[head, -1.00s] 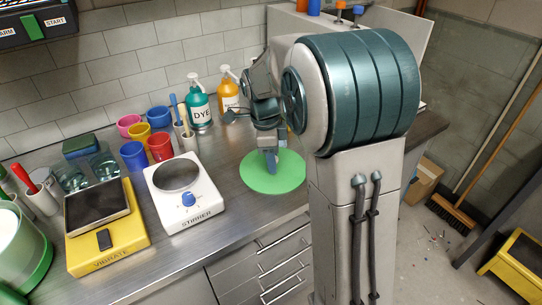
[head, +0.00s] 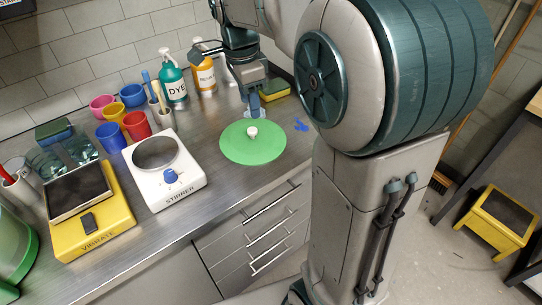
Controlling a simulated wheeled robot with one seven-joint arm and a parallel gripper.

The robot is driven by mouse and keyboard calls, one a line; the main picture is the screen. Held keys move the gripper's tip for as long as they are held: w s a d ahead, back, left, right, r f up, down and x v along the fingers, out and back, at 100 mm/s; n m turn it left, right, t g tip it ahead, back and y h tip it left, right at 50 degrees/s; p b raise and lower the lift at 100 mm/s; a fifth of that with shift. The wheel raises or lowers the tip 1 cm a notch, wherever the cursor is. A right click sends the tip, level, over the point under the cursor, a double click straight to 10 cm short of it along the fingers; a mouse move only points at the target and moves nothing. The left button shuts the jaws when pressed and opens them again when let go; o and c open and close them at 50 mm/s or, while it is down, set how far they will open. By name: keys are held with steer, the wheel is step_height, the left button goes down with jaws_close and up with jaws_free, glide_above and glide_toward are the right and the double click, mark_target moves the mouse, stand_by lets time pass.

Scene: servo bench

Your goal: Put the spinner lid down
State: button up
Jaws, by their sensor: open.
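The spinner lid (head: 245,148) is a flat green disc with a small white knob (head: 252,132) in its middle. It lies flat on the steel bench, right of the white stirrer. My gripper (head: 254,108) is behind and a little above the knob, apart from it, with its fingers pointing down. It is open and holds nothing. My large arm joint fills the right of the head view.
The white stirrer (head: 184,193) stands left of the lid, with the yellow vibrate unit (head: 122,226) farther left. Coloured cups, a DYE bottle (head: 173,82) and an orange bottle (head: 205,77) stand behind. Blue pieces (head: 301,125) and a yellow-green block (head: 275,88) lie to the right.

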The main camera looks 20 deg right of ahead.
steer(key=s+f+n+t, duration=0.1)
steer(key=s+f+n, duration=0.3)
steer(key=s+n, duration=0.4)
steer(key=s+f+n+t, duration=0.1)
steer(key=s+f+n, duration=0.2)
steer(key=s+n, duration=0.6)
steer(key=shift+s+d+f+y, duration=0.15)
steer(key=shift+d+f+y, duration=0.1)
steer(key=shift+f+y, duration=0.15)
steer(key=shift+r, duration=0.1)
